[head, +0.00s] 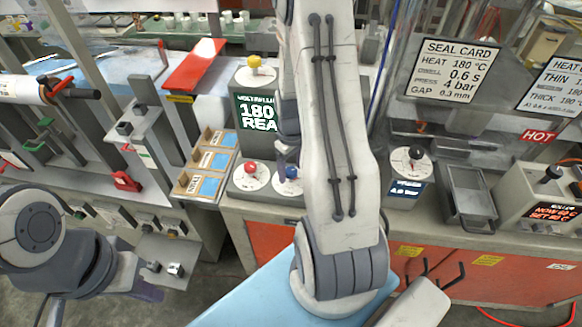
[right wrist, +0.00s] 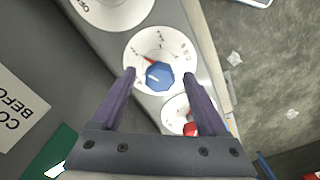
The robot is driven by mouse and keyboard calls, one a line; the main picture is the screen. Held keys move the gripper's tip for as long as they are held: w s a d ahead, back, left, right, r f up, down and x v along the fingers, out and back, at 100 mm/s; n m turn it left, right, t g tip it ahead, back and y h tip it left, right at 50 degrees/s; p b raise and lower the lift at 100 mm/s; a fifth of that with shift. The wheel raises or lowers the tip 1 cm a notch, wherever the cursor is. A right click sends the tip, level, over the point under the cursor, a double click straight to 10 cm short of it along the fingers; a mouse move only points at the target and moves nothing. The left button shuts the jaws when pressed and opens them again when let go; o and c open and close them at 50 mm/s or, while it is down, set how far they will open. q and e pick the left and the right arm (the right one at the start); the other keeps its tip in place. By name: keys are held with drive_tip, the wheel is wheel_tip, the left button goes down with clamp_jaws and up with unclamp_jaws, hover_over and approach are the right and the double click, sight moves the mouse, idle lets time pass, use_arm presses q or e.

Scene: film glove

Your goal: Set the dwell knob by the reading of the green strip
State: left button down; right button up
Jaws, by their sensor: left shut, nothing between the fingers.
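In the head view, the blue knob (head: 291,172) is partly hidden by my right arm. A red knob (head: 250,168) on its own dial is to its left. A dark green display (head: 257,115) reads "180 REA", cut off by my arm. I cannot identify a green strip. My left gripper (head: 148,291) is shut and empty at lower left.
A yellow knob (head: 254,63) tops the display unit. A black knob (head: 416,153) stands right of my arm. A seal card (head: 459,71) reads 180 °C, 0.6 s, 4 bar, 0.3 mm. A wooden rack (head: 186,184) with blue pieces stands left of the dials.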

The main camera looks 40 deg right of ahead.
clamp_jaws()
drive_tip(key=shift+m, duration=0.3)
drive_tip(key=m, duration=0.5)
drive_tip(key=shift+m, duration=0.3)
drive_tip(key=m, duration=0.5)
drive_tip(key=shift+w, duration=0.1)
drive_tip(key=shift+m, duration=0.4)
drive_tip(key=shift+o, duration=0.6)
unclamp_jaws()
